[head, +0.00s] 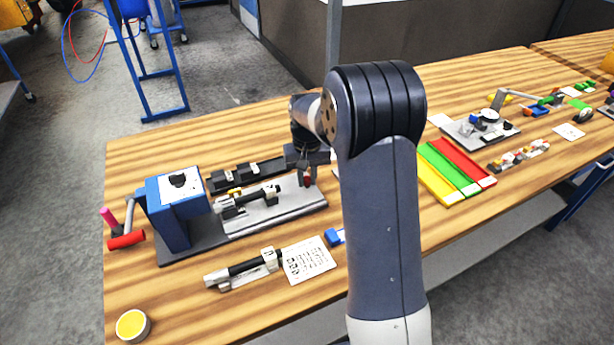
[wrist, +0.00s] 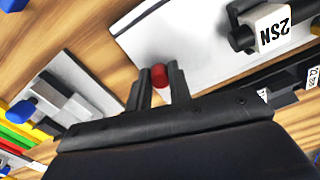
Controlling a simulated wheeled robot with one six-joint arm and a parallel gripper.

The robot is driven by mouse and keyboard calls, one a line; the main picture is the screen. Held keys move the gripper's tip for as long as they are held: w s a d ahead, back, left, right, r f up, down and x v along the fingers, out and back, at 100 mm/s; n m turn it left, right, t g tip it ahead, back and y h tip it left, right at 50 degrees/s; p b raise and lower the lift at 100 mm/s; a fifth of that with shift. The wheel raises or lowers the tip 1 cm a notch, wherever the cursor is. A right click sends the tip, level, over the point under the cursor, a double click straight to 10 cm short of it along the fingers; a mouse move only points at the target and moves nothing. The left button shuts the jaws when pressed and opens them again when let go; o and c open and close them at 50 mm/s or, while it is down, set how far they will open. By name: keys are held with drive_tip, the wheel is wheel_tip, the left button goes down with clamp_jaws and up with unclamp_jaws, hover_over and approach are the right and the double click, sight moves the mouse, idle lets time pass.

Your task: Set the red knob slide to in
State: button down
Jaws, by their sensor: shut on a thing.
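The red knob (wrist: 159,76) shows between the two fingers of my gripper (wrist: 158,88) in the wrist view, and the fingers are shut on it. In the head view the red knob (head: 307,181) is a small red spot at the right part of a grey base plate (head: 290,207), just under my gripper (head: 308,168). The slide beneath the knob is mostly hidden by my gripper, so its position cannot be told.
A blue machine block (head: 178,222) with a red-handled crank (head: 126,240) stands at the plate's left. A black-and-silver shaft piece (head: 245,268) and a printed card (head: 309,259) lie in front. Coloured trays (head: 457,170) lie to the right. A yellow tin (head: 132,325) stands front left.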

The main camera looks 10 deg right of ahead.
sight(278, 186)
drive_tip(key=shift+a, duration=0.1)
drive_tip(key=a, duration=0.3)
drive_tip(key=s+a, duration=0.1)
drive_tip(key=a, duration=0.3)
drive_tip(key=shift+s+a, duration=0.2)
drive_tip(key=shift+a, duration=0.05)
drive_tip(key=c, duration=1.4)
unclamp_jaws()
drive_tip(key=shift+a, duration=0.2)
drive_tip(key=shift+o, duration=0.5)
drive_tip(key=shift+d, duration=0.1)
drive_tip(key=shift+r, duration=0.1)
wheel_tip(278, 186, up, 11)
drive_tip(key=b, duration=0.1)
drive_tip(key=shift+f, duration=0.25)
